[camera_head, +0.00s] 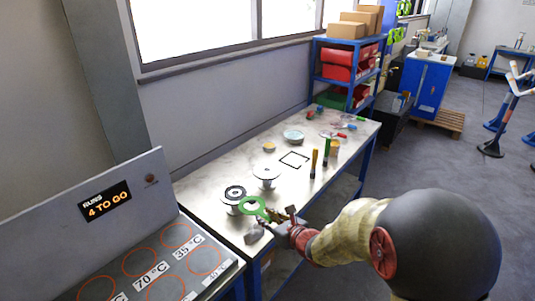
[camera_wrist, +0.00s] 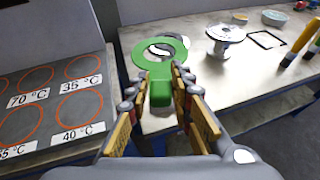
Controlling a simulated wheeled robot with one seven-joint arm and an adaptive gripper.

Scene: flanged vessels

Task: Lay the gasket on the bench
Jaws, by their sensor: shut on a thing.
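The gasket is a flat green ring with a tab (camera_wrist: 160,90); its ring (camera_head: 252,206) also shows in the head view. My gripper (camera_wrist: 166,84) is shut on the tab, with one finger on each side. The ring points away from the gripper, above the near end of the bench (camera_head: 215,187). In the wrist view a flanged vessel lies behind the ring and is partly hidden by it. In the head view its dark-ringed top (camera_head: 234,191) shows just behind the gasket. I cannot tell the gasket's exact height above the bench.
A second flanged vessel (camera_head: 267,172) stands farther back. A black square outline (camera_head: 294,159) marks the bench, with yellow-handled (camera_head: 313,163) and green-handled tools beside it. A panel with temperature circles (camera_head: 150,265) is at left.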

